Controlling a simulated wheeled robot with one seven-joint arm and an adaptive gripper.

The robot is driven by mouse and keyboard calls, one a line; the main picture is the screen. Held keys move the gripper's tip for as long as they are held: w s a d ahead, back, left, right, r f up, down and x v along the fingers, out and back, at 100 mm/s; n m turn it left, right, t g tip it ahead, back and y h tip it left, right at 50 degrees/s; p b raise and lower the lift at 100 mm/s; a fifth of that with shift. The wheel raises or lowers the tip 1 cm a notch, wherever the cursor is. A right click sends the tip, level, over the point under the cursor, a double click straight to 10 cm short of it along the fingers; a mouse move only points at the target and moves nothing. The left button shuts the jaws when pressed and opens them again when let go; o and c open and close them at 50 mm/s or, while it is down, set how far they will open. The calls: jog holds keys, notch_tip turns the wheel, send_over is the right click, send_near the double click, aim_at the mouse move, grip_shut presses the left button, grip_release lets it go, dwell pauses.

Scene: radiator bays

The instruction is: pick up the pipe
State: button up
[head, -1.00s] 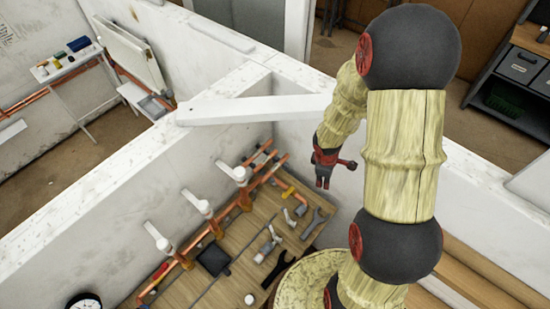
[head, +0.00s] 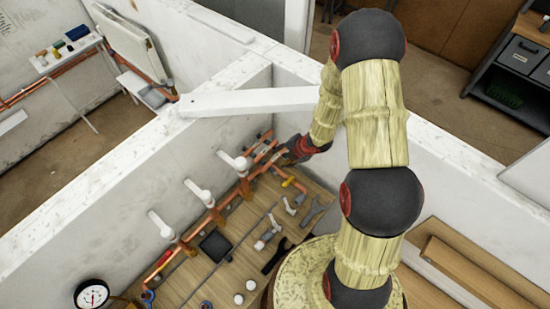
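Copper pipes (head: 223,207) run along the wall at the back of the wooden bench in the head view, up to its far corner. A thin grey rod (head: 231,249) lies along the bench in front of them. I cannot tell which of these is the task's pipe. My gripper (head: 286,157) is at the far corner, over or beside the upper end of the copper pipes. Its fingers are small and dark there, so I cannot tell whether they are open, shut or touching a pipe.
White-topped fittings (head: 201,193) rise from the pipe run. A black square item (head: 215,245), wrenches (head: 313,212) and small fittings (head: 265,240) lie on the bench. A white diagonal brace (head: 250,101) spans the bay corner near my arm. A round gauge (head: 91,294) is at lower left.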

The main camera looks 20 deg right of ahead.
aim_at(275, 158)
jog(key=x, duration=0.3)
jog(key=shift+w+a+p, duration=0.2)
jog(key=shift+a+p, duration=0.15)
jog(key=shift+a, duration=0.05)
jog(key=shift+w+a+f, duration=0.1)
jog(key=shift+w+f, duration=0.15)
jog(key=shift+f, duration=0.3)
grip_shut()
